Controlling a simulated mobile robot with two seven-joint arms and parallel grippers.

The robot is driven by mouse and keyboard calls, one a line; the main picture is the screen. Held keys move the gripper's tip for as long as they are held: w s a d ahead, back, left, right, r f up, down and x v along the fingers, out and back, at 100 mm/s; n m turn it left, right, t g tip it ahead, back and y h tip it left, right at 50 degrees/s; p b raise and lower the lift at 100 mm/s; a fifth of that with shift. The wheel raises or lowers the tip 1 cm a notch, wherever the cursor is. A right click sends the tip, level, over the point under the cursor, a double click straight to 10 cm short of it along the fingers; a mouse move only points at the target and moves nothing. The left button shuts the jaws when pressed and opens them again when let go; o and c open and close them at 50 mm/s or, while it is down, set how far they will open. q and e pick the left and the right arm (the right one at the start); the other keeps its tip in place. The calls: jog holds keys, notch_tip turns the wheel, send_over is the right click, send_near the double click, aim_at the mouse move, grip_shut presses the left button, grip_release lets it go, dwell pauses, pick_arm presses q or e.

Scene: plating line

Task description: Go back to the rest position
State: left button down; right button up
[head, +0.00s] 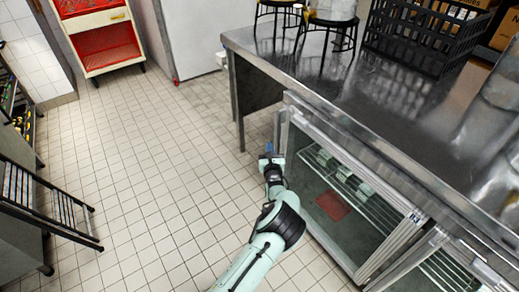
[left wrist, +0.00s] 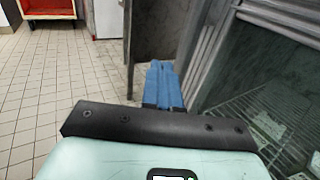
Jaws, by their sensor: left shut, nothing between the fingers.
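My left gripper (head: 269,148) is at the far end of my pale green arm, low beside the left end of the glass-fronted cabinet (head: 290,105). Its blue fingers (left wrist: 162,84) lie side by side in the left wrist view, shut and empty. The fingers point towards the dark panel under the counter. I cannot tell whether they touch the cabinet frame. My right gripper is in neither view.
The steel counter (head: 340,95) runs along the right, with two black stools (head: 330,22) and a black crate (head: 425,30) on it. A black rack (head: 50,200) stands at the left. The tiled floor (head: 140,150) between them is clear. A red and cream cabinet (head: 102,35) stands at the back.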

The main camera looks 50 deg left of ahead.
pick_arm(q)
jog(key=shift+s+a+p, duration=0.15)
jog(key=shift+s+p, duration=0.1)
jog(key=shift+s, duration=0.7)
jog(key=shift+s+a+p, duration=0.1)
jog(key=shift+s+p, duration=0.1)
jog(key=shift+s, duration=0.7)
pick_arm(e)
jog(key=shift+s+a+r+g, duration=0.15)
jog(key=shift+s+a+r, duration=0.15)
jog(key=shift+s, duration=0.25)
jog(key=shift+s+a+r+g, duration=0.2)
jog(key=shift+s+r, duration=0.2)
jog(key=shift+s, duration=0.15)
pick_arm(q)
jog(key=shift+f, duration=0.15)
